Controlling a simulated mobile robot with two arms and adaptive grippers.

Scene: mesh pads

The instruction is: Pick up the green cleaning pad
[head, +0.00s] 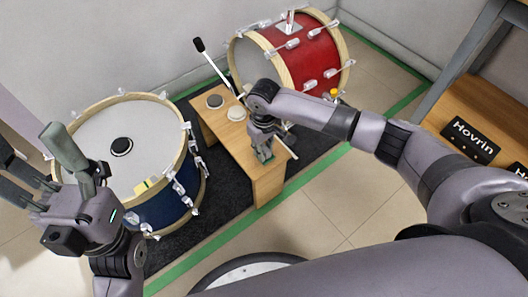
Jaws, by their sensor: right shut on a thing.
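The green cleaning pad (266,159) is small and mostly hidden between the fingers of my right gripper (263,150). That gripper points down over the front part of the wooden bench (268,187) and is shut on the pad. I cannot tell whether the pad touches the bench top. My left gripper (32,157) is at the left edge, beside the large blue drum, with its fingers spread apart and nothing clear between them.
The blue drum (95,130) carries a dark round pad (121,146) and a yellow-green block (147,186). A red drum (305,60) lies behind the bench. Two round pads (215,101) and a black-headed beater (199,45) are at the bench's back. A wooden shelf (450,125) stands right.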

